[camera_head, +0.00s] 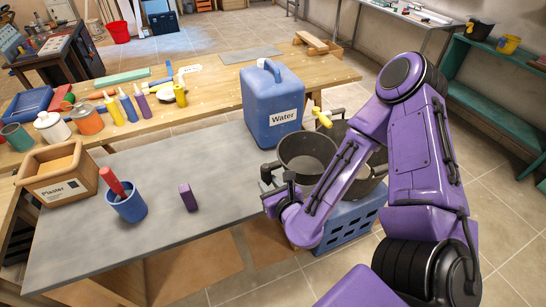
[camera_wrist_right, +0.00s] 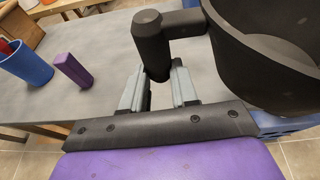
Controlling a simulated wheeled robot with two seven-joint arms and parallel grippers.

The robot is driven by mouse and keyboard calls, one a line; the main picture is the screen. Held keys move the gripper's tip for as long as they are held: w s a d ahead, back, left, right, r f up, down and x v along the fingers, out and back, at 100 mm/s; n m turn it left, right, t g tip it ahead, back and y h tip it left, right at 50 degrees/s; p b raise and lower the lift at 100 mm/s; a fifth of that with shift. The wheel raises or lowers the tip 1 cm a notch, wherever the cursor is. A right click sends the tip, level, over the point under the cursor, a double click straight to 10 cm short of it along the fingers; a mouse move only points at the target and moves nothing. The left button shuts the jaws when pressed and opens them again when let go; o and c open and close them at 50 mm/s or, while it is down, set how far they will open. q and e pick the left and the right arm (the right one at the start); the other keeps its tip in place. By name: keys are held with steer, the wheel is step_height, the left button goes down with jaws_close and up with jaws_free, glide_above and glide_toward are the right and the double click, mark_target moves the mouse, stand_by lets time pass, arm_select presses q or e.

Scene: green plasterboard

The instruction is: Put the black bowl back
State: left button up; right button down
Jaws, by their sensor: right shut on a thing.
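The black bowl (camera_head: 308,150) is at the right edge of the grey-topped table, in front of the blue water canister, opening upward. In the right wrist view the bowl (camera_wrist_right: 262,70) fills the upper right, with its bent handle reaching left. My right gripper (camera_head: 276,184) is shut on this handle; the fingers (camera_wrist_right: 160,85) stand on both sides of its downturned end. A second dark container (camera_head: 376,178) is right behind the bowl, partly hidden by my arm. Whether the bowl rests on anything is hidden. My left gripper is not in view.
A blue crate (camera_head: 346,232) stands below the bowl, right of the table. The grey tabletop (camera_head: 150,232) holds a purple block (camera_head: 188,197), a blue cup (camera_head: 127,208) with a red-handled tool, and a plaster box (camera_head: 60,185). The water canister (camera_head: 268,95) stands behind.

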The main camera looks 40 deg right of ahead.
steer(key=w+f+b, duration=0.1)
steer(key=b, duration=0.1)
steer(key=f+b, duration=0.1)
steer(key=b, duration=0.2)
steer(key=shift+w+d+f, duration=0.15)
steer(key=shift+w+f, duration=0.05)
steer(key=shift+w, duration=0.2)
steer(key=a+b+x, duration=0.1)
steer(key=b+x, duration=0.4)
steer(key=b, duration=0.4)
steer(key=p, duration=0.2)
glide_above(243, 190)
steer(key=f, duration=0.5)
steer(key=shift+s+f, duration=0.3)
steer(key=f, duration=0.3)
steer(key=shift+w+f+p, duration=0.25)
steer(key=shift+f+p, duration=0.05)
